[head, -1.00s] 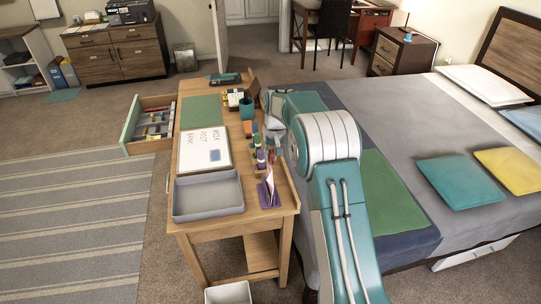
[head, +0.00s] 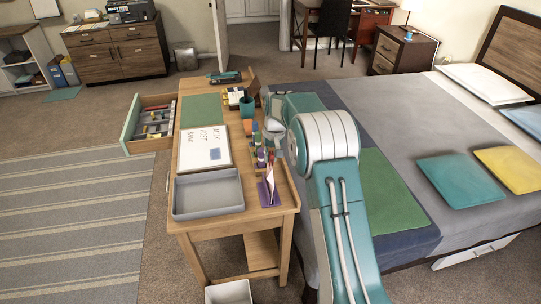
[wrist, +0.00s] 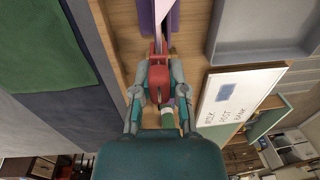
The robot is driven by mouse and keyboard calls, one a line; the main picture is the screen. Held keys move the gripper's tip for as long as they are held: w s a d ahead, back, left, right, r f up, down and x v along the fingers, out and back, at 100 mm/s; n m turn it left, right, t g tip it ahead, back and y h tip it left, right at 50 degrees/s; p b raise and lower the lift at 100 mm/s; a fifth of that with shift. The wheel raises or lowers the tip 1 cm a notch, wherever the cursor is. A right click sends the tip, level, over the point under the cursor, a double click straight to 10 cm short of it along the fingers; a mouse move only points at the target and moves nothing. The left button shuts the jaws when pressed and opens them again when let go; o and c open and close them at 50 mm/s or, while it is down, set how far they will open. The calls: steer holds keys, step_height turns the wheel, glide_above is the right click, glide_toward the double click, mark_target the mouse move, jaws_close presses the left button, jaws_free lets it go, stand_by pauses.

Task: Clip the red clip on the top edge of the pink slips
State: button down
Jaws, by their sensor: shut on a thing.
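My gripper (wrist: 157,76) is shut on the red clip (wrist: 159,77) in the wrist view, one finger on each side of it. The clip's far end points at the pale pink slips (wrist: 165,22), which stand edge-on in the purple holder (wrist: 146,18). The clip's tip is at or very close to the slips' edge; I cannot tell whether it is around it. In the head view the slips (head: 270,178) stand upright in the purple holder (head: 264,194) at the desk's near right corner. My arm hides part of the gripper there.
A grey tray (head: 208,211) and a whiteboard (head: 204,150) lie left of the holder. Bottles (head: 260,158) and a teal cup (head: 247,106) stand along the desk's right side. A drawer (head: 151,125) is open at left. The bed (head: 420,115) lies to the right.

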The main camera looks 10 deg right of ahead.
steer(key=shift+a+f, duration=0.1)
steer(key=shift+f, duration=0.75)
steer(key=c, duration=0.6)
jaws_free()
steer(key=r, duration=0.8)
steer(key=d+r, duration=0.1)
steer(key=r, duration=0.2)
steer(key=shift+r, duration=0.4)
